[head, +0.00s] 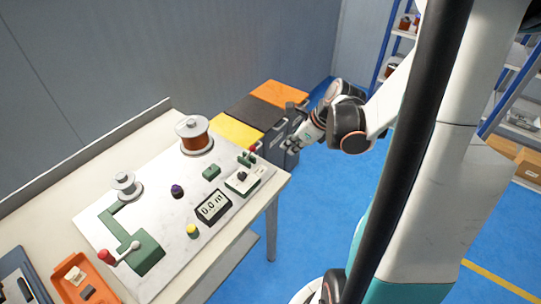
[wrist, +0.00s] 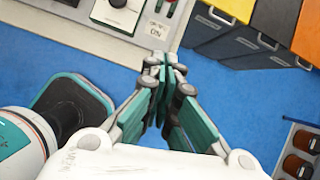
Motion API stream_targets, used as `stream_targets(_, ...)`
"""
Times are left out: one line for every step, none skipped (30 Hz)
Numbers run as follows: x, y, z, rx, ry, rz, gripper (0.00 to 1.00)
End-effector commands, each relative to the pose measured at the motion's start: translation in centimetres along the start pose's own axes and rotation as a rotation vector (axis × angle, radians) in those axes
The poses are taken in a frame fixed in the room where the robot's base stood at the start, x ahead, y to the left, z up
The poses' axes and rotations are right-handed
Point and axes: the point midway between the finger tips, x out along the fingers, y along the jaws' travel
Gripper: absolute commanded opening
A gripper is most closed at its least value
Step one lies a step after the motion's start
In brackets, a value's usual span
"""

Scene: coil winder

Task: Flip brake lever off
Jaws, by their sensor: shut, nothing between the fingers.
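The brake lever appears to be the small red-tipped lever (head: 253,149) on a green mount at the right corner of the winder plate in the head view. In the wrist view a red part (wrist: 171,9) shows at the top edge, cut off by the frame, beside a small plate (wrist: 156,30) reading "ON". The lever's tilt is too small to tell. My gripper (head: 287,144) is just right of the lever, past the bench corner. In the wrist view my gripper (wrist: 165,62) is shut and empty, apart from the lever.
Bins with yellow (head: 236,132) and orange lids stand behind. Blue floor is open right of the bench.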

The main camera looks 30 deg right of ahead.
Motion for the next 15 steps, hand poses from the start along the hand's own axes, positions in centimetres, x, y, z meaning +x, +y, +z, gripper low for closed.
stream_targets(0.0, 0.0, 0.0, 0.001, -0.001, 0.000, 0.00)
stream_targets(0.0, 0.0, 0.0, 0.001, -0.001, 0.000, 0.00)
stream_targets(0.0, 0.0, 0.0, 0.000, 0.000, 0.000, 0.00)
stream_targets(0.0, 0.0, 0.0, 0.000, 0.000, 0.000, 0.00)
stream_targets(0.0, 0.0, 0.0, 0.000, 0.000, 0.000, 0.00)
stream_targets(0.0, 0.0, 0.0, -0.001, 0.000, 0.000, 0.00)
stream_targets(0.0, 0.0, 0.0, -0.001, 0.000, 0.000, 0.00)
stream_targets(0.1, 0.0, 0.0, -0.001, 0.000, 0.000, 0.00)
stream_targets(0.1, 0.0, 0.0, -0.002, 0.000, 0.000, 0.00)
stream_targets(0.3, 0.0, 0.0, -0.002, 0.000, 0.001, 0.00)
stream_targets(0.5, 0.0, 0.0, -0.002, 0.000, 0.001, 0.00)
stream_targets(0.8, 0.0, 0.0, -0.003, 0.000, 0.001, 0.00)
stream_targets(1.1, 0.0, 0.0, -0.003, 0.000, 0.001, 0.00)
stream_targets(1.5, 0.0, -0.1, -0.004, 0.000, 0.001, 0.00)
stream_targets(2.1, 0.0, -0.1, -0.004, 0.000, 0.001, 0.00)
